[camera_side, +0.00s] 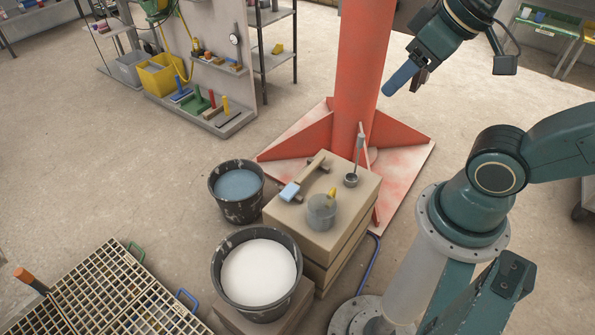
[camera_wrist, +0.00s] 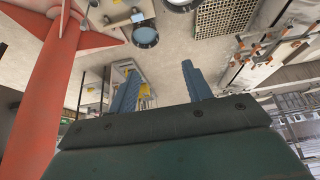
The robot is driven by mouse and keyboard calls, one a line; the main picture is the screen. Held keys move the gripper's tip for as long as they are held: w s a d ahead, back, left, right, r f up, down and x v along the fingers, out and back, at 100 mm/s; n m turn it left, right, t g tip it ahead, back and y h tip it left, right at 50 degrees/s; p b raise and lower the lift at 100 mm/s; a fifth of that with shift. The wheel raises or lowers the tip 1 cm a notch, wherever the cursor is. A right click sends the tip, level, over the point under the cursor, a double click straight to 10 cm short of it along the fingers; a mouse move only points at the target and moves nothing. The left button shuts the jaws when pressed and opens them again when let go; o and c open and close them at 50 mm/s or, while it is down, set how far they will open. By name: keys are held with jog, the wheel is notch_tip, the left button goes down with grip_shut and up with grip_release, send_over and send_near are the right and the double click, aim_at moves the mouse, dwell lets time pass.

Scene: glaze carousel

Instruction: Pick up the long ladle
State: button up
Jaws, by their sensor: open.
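A small dark ladle (camera_side: 351,180) with a thin, upright grey handle stands on the far right part of the tan box (camera_side: 300,238) in the side view. Its cup is at the bottom. My gripper (camera_side: 401,90) is in the air above and right of it, beside the red column. The jaws are open and empty, and well apart from the ladle. In the wrist view my two blue fingers (camera_wrist: 158,68) are spread, with nothing between them. The box top shows small near the top edge there, and I cannot make out the ladle on it for certain.
The red column (camera_side: 362,60) stands close behind the ladle. A grey pot (camera_side: 321,212) and a blue-ended tool (camera_side: 289,191) share the box top. Buckets of blue (camera_side: 237,184) and white liquid (camera_side: 260,272) stand to the left and front. A grating (camera_side: 100,298) lies front left.

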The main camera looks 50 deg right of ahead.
jog(key=w+d+f+m+g, duration=0.1)
jog(key=w+d+f+m, duration=0.2)
jog(key=w+d, duration=0.35)
jog(key=w+d+f+m+g+h, duration=0.1)
jog(key=w+d+f+m, duration=0.3)
jog(key=w, duration=0.3)
jog(key=w+d+f+m+g, duration=0.1)
jog(key=w+d+m, duration=0.2)
jog(key=w+d, duration=0.3)
jog(key=d+f+m+g, duration=0.1)
jog(key=d+f+m, duration=0.2)
jog(key=d+f, duration=0.3)
jog(key=d+f+m, duration=0.3)
jog(key=d+f, duration=0.4)
jog(key=f, duration=0.5)
jog(key=d+f+m+g+y, duration=0.1)
jog(key=d+f+m, duration=0.2)
jog(key=d+f, duration=0.3)
jog(key=shift+s+d+f+g, duration=0.1)
jog(key=shift+s+f, duration=0.05)
jog(key=shift+f, duration=0.4)
jog(key=shift+s+d+f+g, duration=0.1)
jog(key=shift+d+f, duration=0.05)
jog(key=shift+f, duration=0.4)
jog(key=shift+s+d+f+g, duration=0.1)
jog(key=shift+s+f, duration=0.05)
jog(key=shift+f, duration=0.4)
jog(key=shift+f, duration=0.1)
